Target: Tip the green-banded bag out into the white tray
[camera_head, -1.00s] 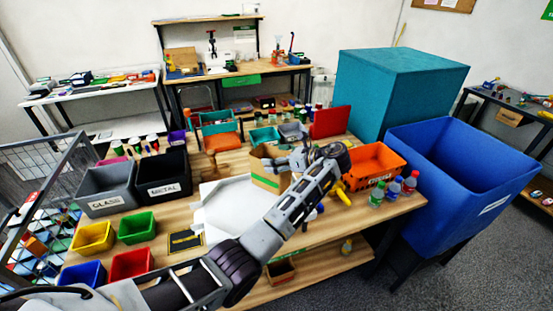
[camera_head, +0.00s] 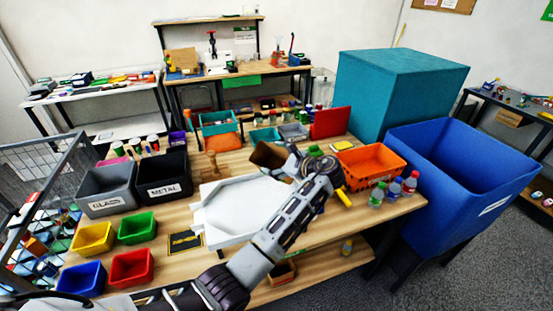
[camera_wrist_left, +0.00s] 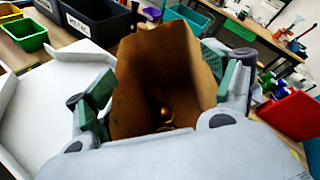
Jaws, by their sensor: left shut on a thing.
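The brown paper bag (camera_head: 266,154) is held up over the table, just beyond the white tray's right side. My left gripper (camera_head: 286,163) is shut on it. In the left wrist view the bag (camera_wrist_left: 165,65) stands between the two fingers, its open mouth towards the camera. Small golden-brown things show deep inside it. The green band cannot be made out on the bag now. The white tray (camera_head: 228,211) lies on the table, partly behind my left arm; it shows at the left of the wrist view (camera_wrist_left: 40,112). No contents show in its visible part. My right gripper is out of view.
An orange crate (camera_head: 366,168) and several bottles (camera_head: 393,189) stand right of the bag. Black and grey bins (camera_head: 164,178) and small coloured boxes (camera_head: 137,227) stand left of the tray. A large blue bin (camera_head: 440,185) is beyond the table's right end.

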